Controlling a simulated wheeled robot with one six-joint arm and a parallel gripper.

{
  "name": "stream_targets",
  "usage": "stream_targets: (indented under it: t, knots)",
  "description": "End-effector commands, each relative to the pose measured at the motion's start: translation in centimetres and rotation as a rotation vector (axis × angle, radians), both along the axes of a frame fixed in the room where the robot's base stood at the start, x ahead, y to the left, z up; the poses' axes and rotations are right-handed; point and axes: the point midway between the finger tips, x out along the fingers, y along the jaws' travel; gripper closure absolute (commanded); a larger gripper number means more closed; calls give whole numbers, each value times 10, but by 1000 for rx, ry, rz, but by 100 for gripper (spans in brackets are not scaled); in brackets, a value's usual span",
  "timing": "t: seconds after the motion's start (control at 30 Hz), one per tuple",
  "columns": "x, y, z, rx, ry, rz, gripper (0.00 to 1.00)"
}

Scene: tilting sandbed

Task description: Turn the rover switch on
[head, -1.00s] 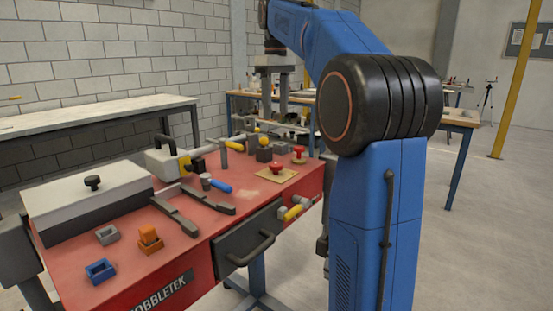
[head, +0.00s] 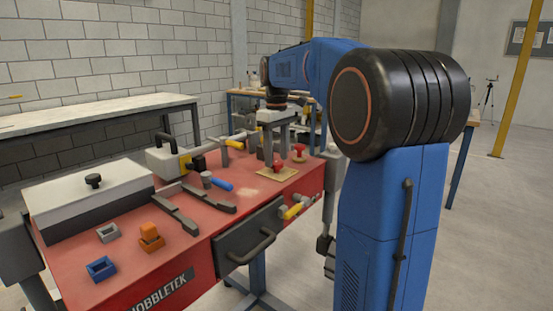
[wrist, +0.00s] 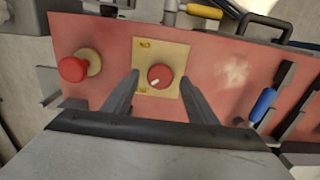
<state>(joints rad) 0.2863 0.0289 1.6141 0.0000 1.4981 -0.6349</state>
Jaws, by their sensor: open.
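The rover switch appears to be the red round knob (wrist: 160,76) on a square yellow plate (wrist: 142,56) with small labels I cannot read clearly. A pale mark on the knob points to the lower left in the wrist view. The knob (head: 278,167) and plate also show in the head view, on the red bench top. My gripper (wrist: 160,73) is open, with one finger on each side of the knob in the wrist view. In the head view my gripper (head: 277,150) is above and behind the knob. I cannot tell the exact height gap.
A red mushroom button (wrist: 72,69) stands beside the plate. A blue-handled tool (head: 220,184), dark bars and a yellow-handled valve (head: 296,208) are nearby. A grey lidded box (head: 88,200) and small orange and blue blocks occupy the left of the red bench (head: 190,255).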

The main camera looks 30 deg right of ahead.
Motion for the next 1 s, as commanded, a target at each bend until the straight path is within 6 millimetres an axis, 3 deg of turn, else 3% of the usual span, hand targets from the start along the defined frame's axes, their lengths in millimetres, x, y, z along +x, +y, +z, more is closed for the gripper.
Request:
stream_targets:
  t: [0.2,0.47,0.67,1.0]
  knots:
    - [0,0,-13,0,0,0,48]
    - [0,0,-14,0,0,0,48]
    - [0,0,-14,0,0,0,89]
    - [0,0,-14,0,0,-35,88]
